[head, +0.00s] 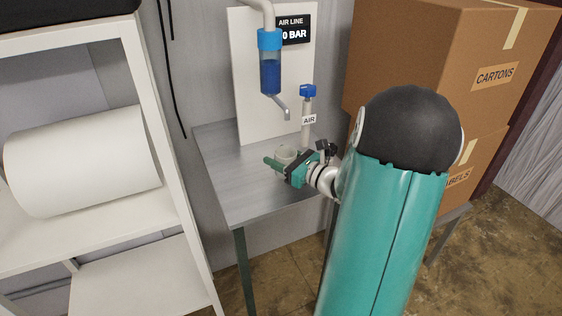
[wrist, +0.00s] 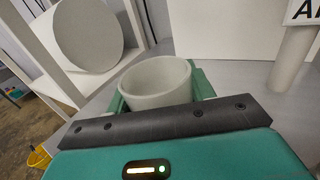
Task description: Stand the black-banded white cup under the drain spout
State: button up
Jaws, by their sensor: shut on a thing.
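The white cup (head: 286,152) is held upright at the metal table, in front of the white panel. My gripper (head: 284,163) is shut on it, with green fingers on either side. In the wrist view the cup (wrist: 157,83) shows its open rim, and its lower part is hidden by the gripper. No black band shows. The drain spout (head: 284,111) hangs below the blue filter bowl (head: 270,70). In the head view the cup appears below the spout's tip. I cannot tell whether it touches the table or is directly under the spout.
The metal table (head: 232,180) is bare to the left of the cup. A blue-capped AIR pipe (head: 307,120) stands just right of the spout. Cartons (head: 410,50) are stacked to the right. A white shelf (head: 160,140) with a large white roll (head: 80,160) stands to the left.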

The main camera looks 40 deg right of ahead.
jog(key=shift+f, duration=0.7)
jog(key=shift+s+f, duration=0.1)
jog(key=o, duration=1)
jog(key=shift+c, duration=0.2)
jog(key=shift+s+d, duration=0.1)
jog(key=shift+s, duration=0.15)
jog(key=s, duration=0.3)
jog(key=s+d, duration=0.1)
jog(key=s, duration=0.3)
jog(key=s+d, duration=0.1)
jog(key=s, duration=0.3)
jog(key=shift+s, duration=0.15)
